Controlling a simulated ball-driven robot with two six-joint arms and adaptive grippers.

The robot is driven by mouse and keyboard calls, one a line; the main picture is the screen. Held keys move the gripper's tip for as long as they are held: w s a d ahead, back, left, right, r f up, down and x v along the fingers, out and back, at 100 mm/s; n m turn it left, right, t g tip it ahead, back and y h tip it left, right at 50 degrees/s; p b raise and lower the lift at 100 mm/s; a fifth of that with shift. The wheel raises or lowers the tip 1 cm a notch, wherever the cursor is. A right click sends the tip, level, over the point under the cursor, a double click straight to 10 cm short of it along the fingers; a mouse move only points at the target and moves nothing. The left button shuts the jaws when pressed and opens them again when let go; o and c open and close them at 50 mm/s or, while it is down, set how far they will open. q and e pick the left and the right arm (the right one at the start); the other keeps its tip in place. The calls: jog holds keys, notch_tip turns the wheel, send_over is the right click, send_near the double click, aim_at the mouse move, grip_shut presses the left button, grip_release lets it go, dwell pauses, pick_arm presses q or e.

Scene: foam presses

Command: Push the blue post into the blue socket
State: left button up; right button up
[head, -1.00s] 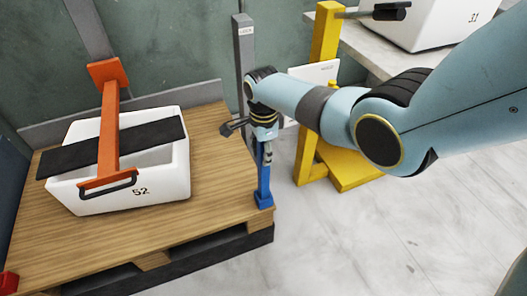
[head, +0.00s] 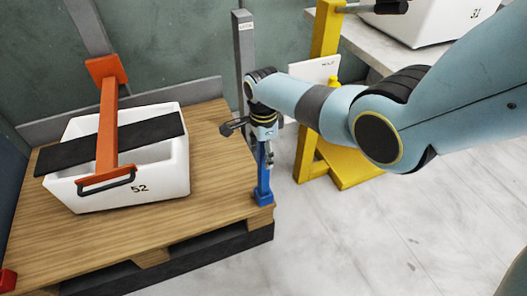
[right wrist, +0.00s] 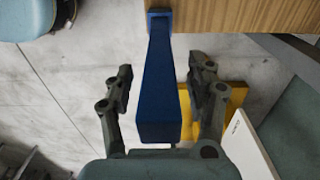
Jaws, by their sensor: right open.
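The blue post (head: 263,178) stands at the right edge of the wooden pallet in the head view. It also runs down the middle of the right wrist view (right wrist: 159,90), its wide end near the camera. A wider blue piece, which looks like the blue socket (head: 264,199), is at its foot, also at the top of the right wrist view (right wrist: 159,16). How deep the post sits in it I cannot tell. My right gripper (head: 266,152) is over the post's upper end, open, with one finger on each side of the post in the right wrist view (right wrist: 160,70). My left gripper is out of view.
An orange press (head: 108,130) with a black bar crosses a white crate (head: 150,190) marked 52 on the pallet (head: 205,200). A grey upright (head: 243,60) and a yellow stand (head: 325,40) are behind my right arm. Open floor (head: 360,240) lies right of the pallet.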

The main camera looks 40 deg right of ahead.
notch_tip(320, 180, up, 12)
dwell(0.6)
jog(key=shift+s, duration=0.1)
